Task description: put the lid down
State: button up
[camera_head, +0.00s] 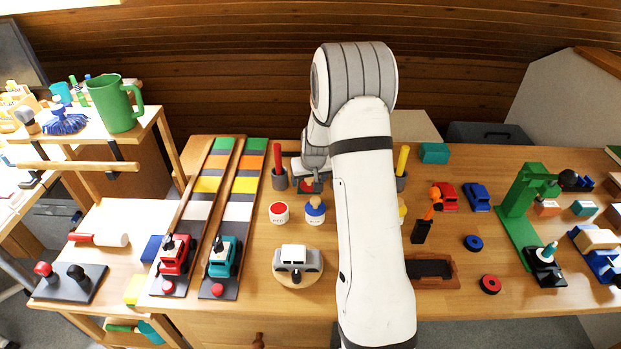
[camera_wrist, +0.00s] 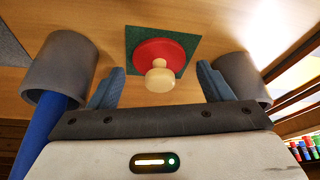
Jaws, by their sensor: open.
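The red lid (camera_wrist: 151,52) with a pale wooden knob (camera_wrist: 160,80) rests on a dark green square (camera_wrist: 184,45) on the wooden table. In the head view the lid (camera_head: 311,187) shows as a small patch of red below my gripper (camera_head: 312,181). In the wrist view my gripper (camera_wrist: 159,67) is open, with one blue-grey finger to each side of the knob and a gap on both sides. Nothing is held. A white pot with a red top (camera_head: 279,212) stands nearer the front. Beside it is a pot with a blue lid and wooden knob (camera_head: 315,209).
Grey cups stand close on both sides in the wrist view, left (camera_wrist: 62,66) and right (camera_wrist: 244,76). In the head view a grey cup holding a red rod (camera_head: 280,181) stands left of my gripper. A toy car on a round board (camera_head: 297,262) is in front. My arm hides the table's middle.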

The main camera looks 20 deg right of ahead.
jog(key=shift+r+p, duration=0.3)
jog(key=d+v, duration=0.1)
jog(key=v, duration=1.1)
jog(key=s+a+r, duration=0.2)
jog(key=s+a, duration=0.2)
jog(key=s, duration=0.5)
jog(key=s+a+r+n+g, duration=0.1)
jog(key=s+a+r, duration=0.2)
jog(key=s, duration=0.7)
jog(key=s+a+r+g, duration=0.1)
jog(key=s+a+r, duration=0.2)
jog(key=s+a, duration=0.3)
jog(key=s, duration=0.4)
jog(key=shift+s+r+n+y, duration=0.2)
jog(key=shift+n+y, duration=0.1)
jog(key=shift+s, duration=0.1)
